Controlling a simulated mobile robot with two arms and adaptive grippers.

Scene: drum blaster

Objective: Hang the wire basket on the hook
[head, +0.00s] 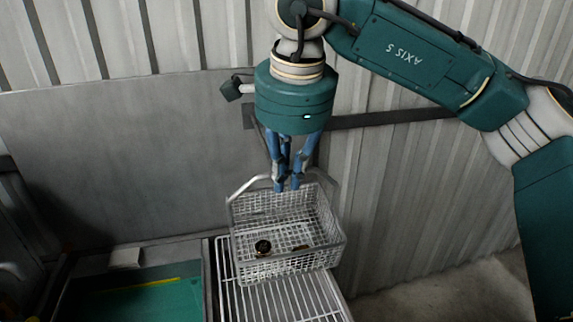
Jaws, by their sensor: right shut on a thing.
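The wire basket (288,263) is a silver mesh box with a raised handle, seen in the middle of the head view. A small dark round part and another small brownish piece lie inside it. My right gripper (286,186) points down at the basket's back side, its blue fingers shut on the handle. The basket is over the wire rack (290,300); I cannot tell whether it touches it. A dark bar (390,117) runs along the wall behind my wrist. I cannot make out the hook for certain. My left gripper is not in view.
A green surface (135,300) with a yellow stripe lies left of the rack. A grey panel (120,165) stands behind it against the corrugated wall (420,200). Bare floor (450,285) shows at the lower right.

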